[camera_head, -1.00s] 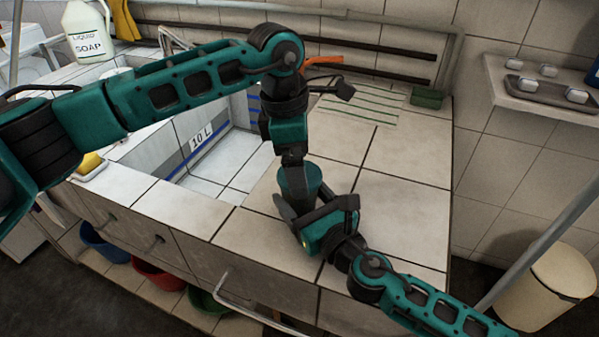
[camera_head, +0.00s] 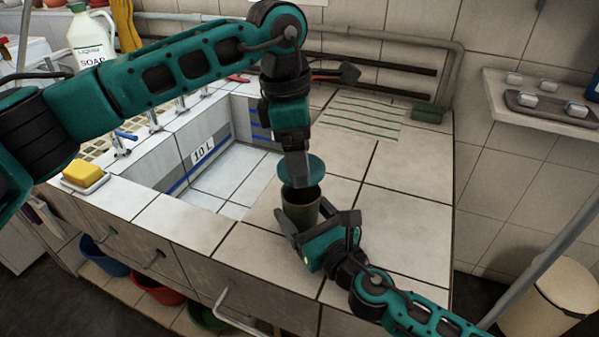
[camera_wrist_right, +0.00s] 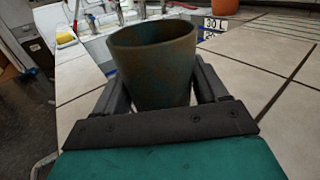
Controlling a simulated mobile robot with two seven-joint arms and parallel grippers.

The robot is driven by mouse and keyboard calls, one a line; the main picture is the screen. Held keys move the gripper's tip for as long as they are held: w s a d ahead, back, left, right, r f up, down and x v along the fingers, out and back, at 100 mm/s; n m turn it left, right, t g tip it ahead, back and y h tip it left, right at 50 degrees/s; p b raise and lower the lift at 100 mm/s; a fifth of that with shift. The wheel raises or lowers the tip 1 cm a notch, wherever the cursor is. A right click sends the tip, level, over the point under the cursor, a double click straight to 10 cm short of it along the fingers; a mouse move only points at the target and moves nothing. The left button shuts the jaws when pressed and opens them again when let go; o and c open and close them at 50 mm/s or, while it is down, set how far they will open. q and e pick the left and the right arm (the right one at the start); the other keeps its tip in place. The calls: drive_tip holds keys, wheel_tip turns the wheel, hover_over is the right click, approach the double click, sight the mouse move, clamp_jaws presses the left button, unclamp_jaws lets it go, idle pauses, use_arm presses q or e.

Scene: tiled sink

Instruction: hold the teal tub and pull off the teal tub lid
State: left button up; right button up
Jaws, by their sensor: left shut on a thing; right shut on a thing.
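The teal tub (camera_head: 301,211) stands on the tiled counter right of the sink, its top open. In the right wrist view the tub (camera_wrist_right: 153,68) looks dark teal with brownish patches, upright between the fingers. My right gripper (camera_head: 300,222) is shut on the tub from the front; it also shows in the right wrist view (camera_wrist_right: 155,95). The teal tub lid (camera_head: 315,168) is a round disc just above the tub, apart from its rim. My left gripper (camera_head: 298,172) comes from above and is shut on the lid. The gripper partly hides the lid.
The sink basin (camera_head: 215,170) lies left of the tub. A yellow soap bar (camera_head: 83,172) on a dish and a liquid soap jug (camera_head: 91,35) are farther left. A green sponge (camera_head: 427,113) sits at the back right. The counter right of the tub is clear.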

use_arm(q)
wheel_tip(320, 180, up, 5)
drive_tip(key=shift+r, duration=0.1)
use_arm(e)
drive_tip(key=o, duration=1.2)
drive_tip(key=shift+s, duration=0.1)
